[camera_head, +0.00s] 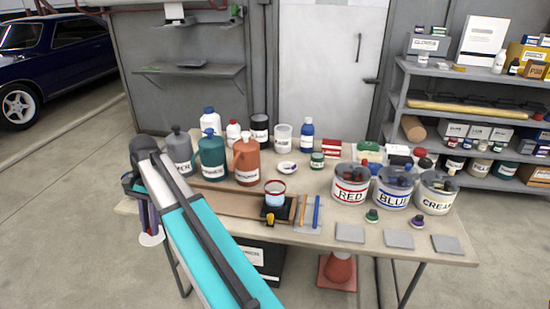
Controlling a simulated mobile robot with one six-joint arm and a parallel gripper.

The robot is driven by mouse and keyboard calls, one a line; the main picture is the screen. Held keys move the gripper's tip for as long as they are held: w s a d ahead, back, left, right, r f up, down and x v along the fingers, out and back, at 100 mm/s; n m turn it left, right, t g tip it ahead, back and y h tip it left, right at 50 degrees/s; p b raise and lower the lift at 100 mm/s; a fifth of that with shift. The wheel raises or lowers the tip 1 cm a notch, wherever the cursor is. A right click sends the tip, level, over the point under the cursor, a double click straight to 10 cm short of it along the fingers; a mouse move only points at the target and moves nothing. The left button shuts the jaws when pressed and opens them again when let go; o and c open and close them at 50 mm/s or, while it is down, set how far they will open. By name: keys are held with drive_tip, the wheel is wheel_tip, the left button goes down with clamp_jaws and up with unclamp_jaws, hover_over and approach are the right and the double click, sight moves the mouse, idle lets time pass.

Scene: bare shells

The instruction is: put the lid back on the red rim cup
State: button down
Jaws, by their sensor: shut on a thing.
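The red rim cup (275,194) is a pale cup with a red band around its open top. It stands upright on a small black pad at the middle of the table. My gripper (150,228) hangs down at the far left, off the table's left end and well away from the cup. It is shut on a white round lid (152,240), which shows as a pale disc below the fingers. My arm partly hides the fingers, so the exact grip on the lid is hard to see.
Grey, teal and orange jugs (247,162) stand between my gripper and the cup, towards the back. Orange and blue sticks (317,210) lie right of the cup. RED, BLUE and CREAM buckets (351,186) stand farther right. Flat grey plates (398,239) lie along the front edge.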

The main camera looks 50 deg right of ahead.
drive_tip(key=s+d+r+m+t+p, duration=0.1)
drive_tip(key=s+d+r+m+p, duration=0.2)
drive_tip(key=d, duration=1.1)
drive_tip(key=s+d+r+m+t+h+p, duration=0.1)
drive_tip(key=s+d+r+m+t+p, duration=0.1)
drive_tip(key=s+d+m+p, duration=0.4)
drive_tip(key=s+d+r+m+t+h+p, duration=0.1)
drive_tip(key=s+d+r+m+p, duration=0.3)
drive_tip(key=d+m, duration=0.7)
drive_tip(key=s+d+p, duration=0.1)
drive_tip(key=d+p, duration=0.1)
drive_tip(key=d, duration=0.9)
drive_tip(key=shift+d+r+t+p, duration=0.15)
drive_tip(key=shift+r+t+p, duration=0.15)
drive_tip(key=shift+p, duration=0.1)
drive_tip(key=shift+f, duration=0.25)
wheel_tip(320, 180, down, 6)
drive_tip(key=b, duration=0.4)
drive_tip(key=shift+w, duration=0.1)
drive_tip(key=shift+p, duration=0.5)
